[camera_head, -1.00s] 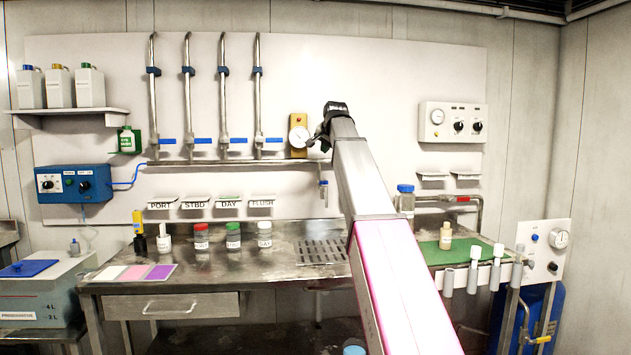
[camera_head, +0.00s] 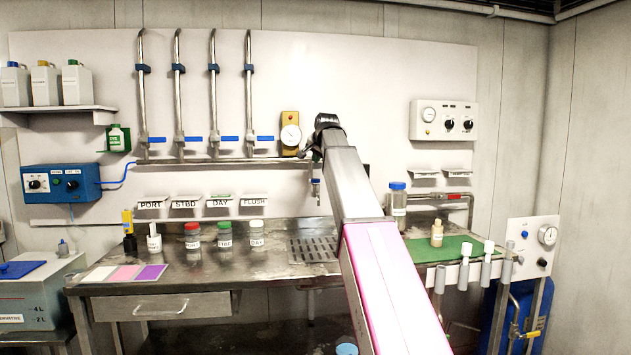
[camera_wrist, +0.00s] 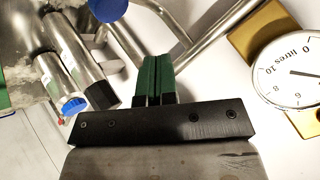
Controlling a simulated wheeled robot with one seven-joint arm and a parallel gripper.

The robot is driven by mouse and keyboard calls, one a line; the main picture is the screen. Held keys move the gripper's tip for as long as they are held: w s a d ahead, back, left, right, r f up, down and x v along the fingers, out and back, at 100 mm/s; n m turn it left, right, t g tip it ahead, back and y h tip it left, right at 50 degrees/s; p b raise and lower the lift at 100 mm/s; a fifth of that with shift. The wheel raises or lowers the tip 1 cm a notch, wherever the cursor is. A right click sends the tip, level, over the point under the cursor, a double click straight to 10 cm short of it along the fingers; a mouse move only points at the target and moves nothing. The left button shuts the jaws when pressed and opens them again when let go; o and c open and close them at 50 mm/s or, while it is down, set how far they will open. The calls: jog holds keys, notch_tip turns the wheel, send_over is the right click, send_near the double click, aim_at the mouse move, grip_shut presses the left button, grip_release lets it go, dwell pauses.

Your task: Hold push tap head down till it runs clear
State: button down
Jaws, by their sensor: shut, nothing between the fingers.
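In the wrist view, my gripper (camera_wrist: 157,62) shows two green fingers pressed together with nothing between them. A blue round head (camera_wrist: 108,10) on metal pipework, which looks like the push tap head, is just beyond the fingertips to the upper left; a gap shows between them in the picture. In the head view, my gripper (camera_head: 313,152) is by the right end of the wall pipe, partly hidden by my wrist. A small tap fitting (camera_head: 316,190) hangs below that pipe end. I cannot see any water running or its colour.
A round litres gauge (camera_head: 291,136) is close beside my gripper; it also shows in the wrist view (camera_wrist: 292,72). A metal tube with a blue end (camera_wrist: 73,106) is left of the fingers. A drain grating (camera_head: 313,250) lies in the bench below. Blue-handled valves (camera_head: 225,138) stand further left.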

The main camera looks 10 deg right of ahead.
aim_at(316, 180)
jog(key=shift+f, duration=2.15)
jog(key=shift+f, duration=0.1)
jog(key=shift+f, duration=0.3)
jog(key=shift+f, duration=0.5)
dwell(1.0)
dwell(2.8)
jog(key=shift+r, duration=0.95)
